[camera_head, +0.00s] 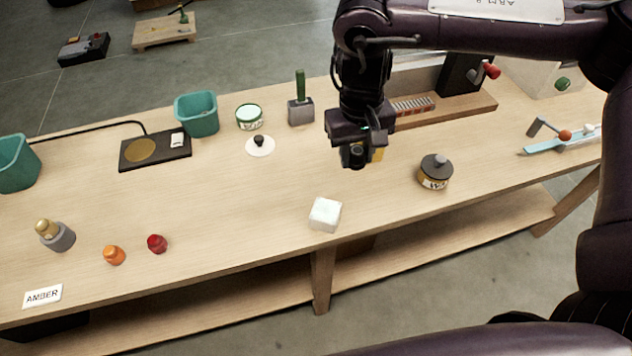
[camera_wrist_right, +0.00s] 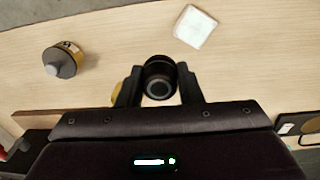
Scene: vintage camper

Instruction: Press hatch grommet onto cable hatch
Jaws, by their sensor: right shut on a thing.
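My right gripper (camera_head: 357,150) hangs above the middle of the workbench with its fingers pointing down. It is shut on a small dark round piece with a hollow-looking end, seemingly the hatch grommet (camera_wrist_right: 160,82), held between both fingers in the right wrist view. Something yellow (camera_head: 378,154) shows just behind the fingers; it is partly hidden and I cannot tell what it is. I cannot pick out the cable hatch with certainty; the gripper and arm hide part of the bench. My left gripper is not in view.
On the workbench (camera_head: 220,215), a white block (camera_head: 325,214) stands in front of the gripper and a grey-topped labelled jar (camera_head: 435,171) to its right. A white disc with a black knob (camera_head: 260,146) and a green-handled block (camera_head: 301,108) lie left. The bench's middle left is clear.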

